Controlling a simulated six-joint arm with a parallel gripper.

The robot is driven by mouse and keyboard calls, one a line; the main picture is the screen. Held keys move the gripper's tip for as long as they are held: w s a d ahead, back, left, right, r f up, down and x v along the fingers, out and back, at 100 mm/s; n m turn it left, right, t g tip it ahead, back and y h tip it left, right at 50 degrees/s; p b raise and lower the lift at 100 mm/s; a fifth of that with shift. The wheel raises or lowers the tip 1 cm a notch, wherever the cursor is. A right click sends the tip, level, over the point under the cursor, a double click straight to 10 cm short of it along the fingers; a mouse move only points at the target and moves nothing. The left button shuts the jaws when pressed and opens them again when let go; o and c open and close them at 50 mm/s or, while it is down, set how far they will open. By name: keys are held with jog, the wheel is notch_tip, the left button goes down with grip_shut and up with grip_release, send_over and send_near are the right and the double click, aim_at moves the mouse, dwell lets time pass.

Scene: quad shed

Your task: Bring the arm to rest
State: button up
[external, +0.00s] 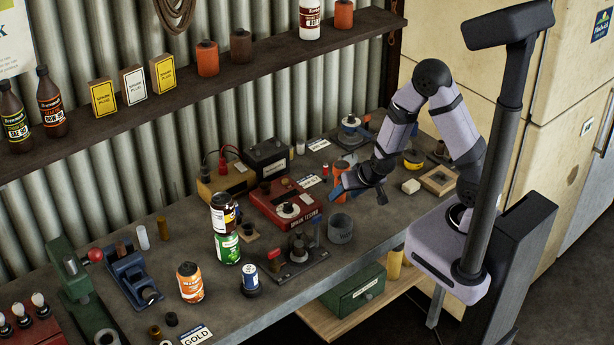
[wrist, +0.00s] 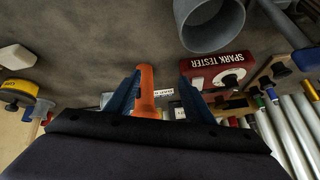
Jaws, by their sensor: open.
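My arm reaches from its base at the right over the workbench (external: 385,228). My gripper (external: 360,192) hangs above the bench with its two blue fingers apart. In the wrist view the fingers of my gripper (wrist: 157,95) are spread, and an orange object (wrist: 147,90) shows in the gap between them. It seems to stand on the bench beyond the fingertips; contact cannot be told. An orange object (external: 341,168) also shows just behind the gripper in the external view. Nothing is visibly held.
The red spark tester (external: 283,204) and a grey cup (external: 340,229) stand near the gripper. A shelf (external: 260,65) runs along the corrugated wall.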

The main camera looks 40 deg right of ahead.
jog(key=s+d+r+n+g+b, duration=0.1)
jog(key=s+d+r+n+g, duration=0.1)
jog(key=s, duration=0.7)
jog(key=s+d+r+n+g+b, duration=0.1)
jog(key=s+d+r+g, duration=0.3)
jog(key=s, duration=0.4)
jog(key=shift+s+d+n+g, duration=0.4)
jog(key=shift+d+g, duration=0.1)
jog(key=shift+d, duration=0.1)
